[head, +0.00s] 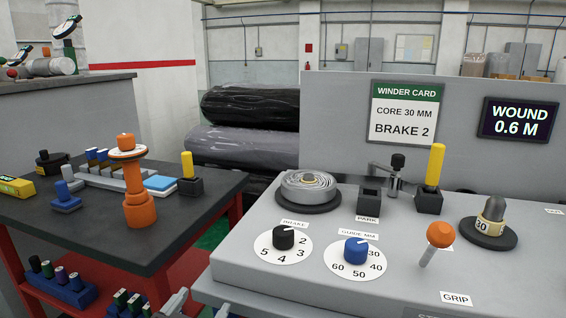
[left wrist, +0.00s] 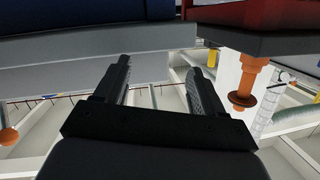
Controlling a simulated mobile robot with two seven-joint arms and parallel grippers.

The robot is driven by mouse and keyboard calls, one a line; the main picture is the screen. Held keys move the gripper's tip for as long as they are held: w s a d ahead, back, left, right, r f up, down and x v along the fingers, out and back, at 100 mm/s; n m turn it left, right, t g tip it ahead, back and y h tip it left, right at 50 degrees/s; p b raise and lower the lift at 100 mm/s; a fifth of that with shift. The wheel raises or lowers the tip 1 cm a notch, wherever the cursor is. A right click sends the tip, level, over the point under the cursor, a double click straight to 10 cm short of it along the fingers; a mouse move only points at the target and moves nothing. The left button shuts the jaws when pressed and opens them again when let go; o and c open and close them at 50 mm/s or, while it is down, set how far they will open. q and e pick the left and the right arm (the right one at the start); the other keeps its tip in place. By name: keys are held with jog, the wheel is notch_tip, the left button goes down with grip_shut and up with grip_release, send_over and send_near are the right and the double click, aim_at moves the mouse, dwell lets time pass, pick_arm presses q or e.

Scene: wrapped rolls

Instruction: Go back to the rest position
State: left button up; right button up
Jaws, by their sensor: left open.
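My left gripper (head: 176,303) shows only in part at the bottom edge of the head view, in front of the dark table and left of the grey winder console. In the left wrist view its two dark fingers (left wrist: 163,80) stand apart with nothing between them. It is open and empty. That view looks upside down, with roof beams in its lower part. My right gripper is in neither view.
The grey console (head: 240,262) carries a brake knob (head: 284,238), a guide knob (head: 356,250) and an orange-topped lever (head: 440,235). The dark table (head: 95,235) holds an orange stand (head: 138,185) and small tools. Wrapped rolls (head: 245,142) lie behind.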

pick_arm(q)
jog(key=s+a+f+n+g+y, duration=0.1)
jog(key=s+a+f+g, duration=0.25)
jog(key=s+f, duration=0.35)
jog(key=s+a+f+n+g+y, duration=0.1)
jog(key=s+a+f+g, duration=0.3)
jog(key=s, duration=0.5)
jog(key=s+a+f+g, duration=0.2)
jog(key=s+f+g, duration=0.3)
jog(key=s+f, duration=0.25)
jog(key=w+d+f+t+h, duration=0.2)
jog(key=w+d+f+t, duration=0.2)
jog(key=w+f+t, duration=0.25)
notch_tip(320, 180, up, 10)
jog(key=a+p, duration=0.1)
jog(key=p, duration=1.1)
jog(key=shift+r+t, duration=0.25)
jog(key=shift+t, duration=0.05)
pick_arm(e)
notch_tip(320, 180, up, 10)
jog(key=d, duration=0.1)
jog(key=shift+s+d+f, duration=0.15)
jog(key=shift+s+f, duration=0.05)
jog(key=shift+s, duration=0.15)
pick_arm(q)
jog(key=shift+a, duration=0.1)
jog(key=shift+c, duration=0.3)
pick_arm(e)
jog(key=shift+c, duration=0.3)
